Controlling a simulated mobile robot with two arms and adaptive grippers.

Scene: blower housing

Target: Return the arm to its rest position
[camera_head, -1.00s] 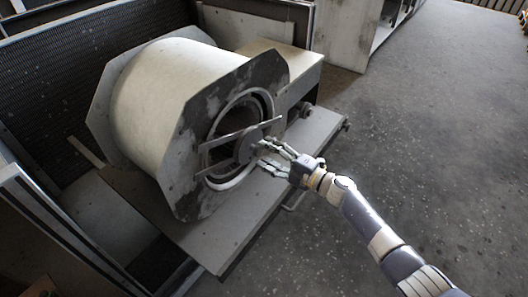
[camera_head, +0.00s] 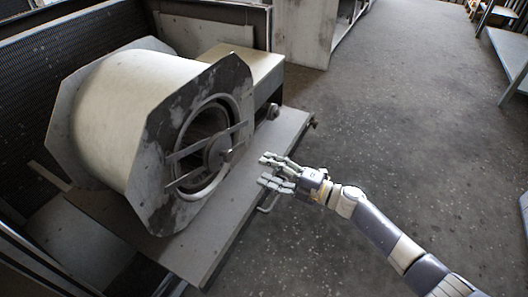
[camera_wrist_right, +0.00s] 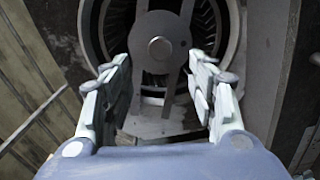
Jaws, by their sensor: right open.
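My right gripper (camera_head: 268,171) is open and empty. It is in front of the blower housing (camera_head: 131,112), to the right of its round opening and apart from it. A flat bar with a round hub (camera_head: 217,152) crosses the opening. In the right wrist view the two open fingers (camera_wrist_right: 160,88) frame the hub (camera_wrist_right: 160,48) and the lower part of the opening, with nothing between them. My right arm comes in from the lower right. My left gripper is not in view.
The housing rests on a grey platform (camera_head: 222,226) with a pale box (camera_head: 243,66) behind it. A ribbed dark panel (camera_head: 38,108) stands at the left. A table (camera_head: 508,52) stands at the upper right. The concrete floor (camera_head: 400,130) on the right is clear.

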